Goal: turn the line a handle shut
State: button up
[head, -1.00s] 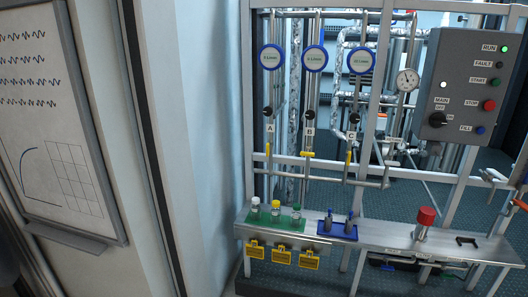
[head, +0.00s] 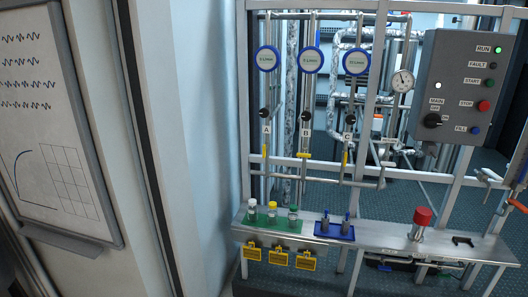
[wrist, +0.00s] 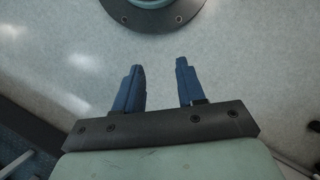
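The line A handle (head: 264,152) is a slim yellow lever below the tag marked A in the head view. It stands upright, in line with its pipe. The line B handle (head: 304,156) lies crosswise, and the line C handle (head: 344,158) stands nearly upright. My gripper (wrist: 159,65) shows only in the wrist view. Its two blue fingers are apart with nothing between them, over a pale speckled surface. No handle shows in the wrist view, and the gripper is far from line A as far as I can see.
A metal shelf (head: 387,241) runs below the pipes, with capped bottles on a green mat (head: 261,224), a blue tray (head: 335,232) and a red-topped cylinder (head: 421,220). A grey control box (head: 465,90) hangs at right. A wall with a whiteboard (head: 52,130) stands at left.

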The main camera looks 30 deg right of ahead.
jog(key=w+d+r+t, duration=0.1)
jog(key=w+d+r, duration=0.15)
jog(key=w, duration=0.25)
jog(key=w+d+r+t, duration=0.1)
jog(key=w+r, duration=0.2)
jog(key=w, duration=0.3)
jog(key=n+t+h, duration=1.3)
jog(key=n+t, duration=0.3)
jog(key=n, duration=1.2)
send_near(263, 151)
jog(key=x, duration=1.1)
jog(key=shift+d, duration=0.15)
